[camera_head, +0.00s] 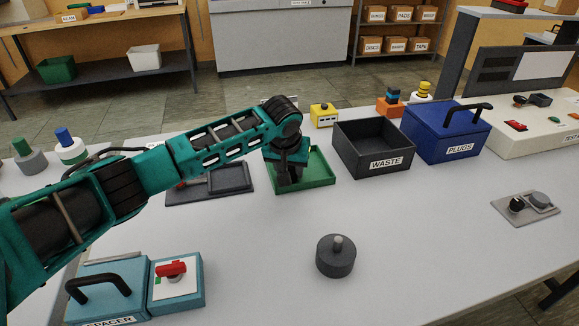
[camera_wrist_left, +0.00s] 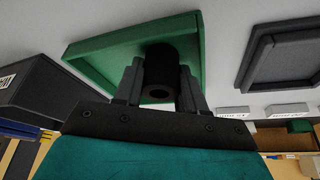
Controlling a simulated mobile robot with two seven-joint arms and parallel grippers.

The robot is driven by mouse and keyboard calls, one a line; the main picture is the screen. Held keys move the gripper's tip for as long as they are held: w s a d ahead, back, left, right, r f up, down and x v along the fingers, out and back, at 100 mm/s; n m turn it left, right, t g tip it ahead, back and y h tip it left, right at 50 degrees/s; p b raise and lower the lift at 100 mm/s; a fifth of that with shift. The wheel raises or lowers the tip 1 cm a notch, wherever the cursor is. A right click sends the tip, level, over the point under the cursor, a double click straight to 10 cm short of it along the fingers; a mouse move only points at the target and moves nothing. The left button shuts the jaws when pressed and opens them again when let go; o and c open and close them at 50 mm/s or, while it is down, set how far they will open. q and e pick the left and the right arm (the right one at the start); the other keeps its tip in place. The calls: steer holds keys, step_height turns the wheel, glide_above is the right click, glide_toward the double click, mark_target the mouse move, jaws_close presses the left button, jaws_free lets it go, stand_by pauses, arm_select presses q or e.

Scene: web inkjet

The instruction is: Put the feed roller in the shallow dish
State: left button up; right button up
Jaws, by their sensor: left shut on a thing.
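The feed roller (camera_wrist_left: 160,68) is a short black cylinder with a hole in its end. My left gripper (camera_wrist_left: 160,88) is shut on it, with one finger on each side. In the head view my left gripper (camera_head: 288,176) points down over the left part of a green shallow dish (camera_head: 320,168), which also shows behind the roller in the left wrist view (camera_wrist_left: 100,50). In the head view the gripper hides most of the roller. I cannot tell whether the roller touches the dish floor. My right gripper is not in view.
A dark tray (camera_head: 235,178) lies left of the dish. A black WASTE bin (camera_head: 372,148) and a blue PLUGS box (camera_head: 447,133) stand to its right. A dark grey knobbed cylinder (camera_head: 336,257) stands in front.

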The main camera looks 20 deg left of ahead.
arm_select(q)
steer(key=o, duration=0.9)
steer(key=p+v, duration=0.1)
steer(key=v, duration=1.1)
steer(key=shift+r, duration=0.1)
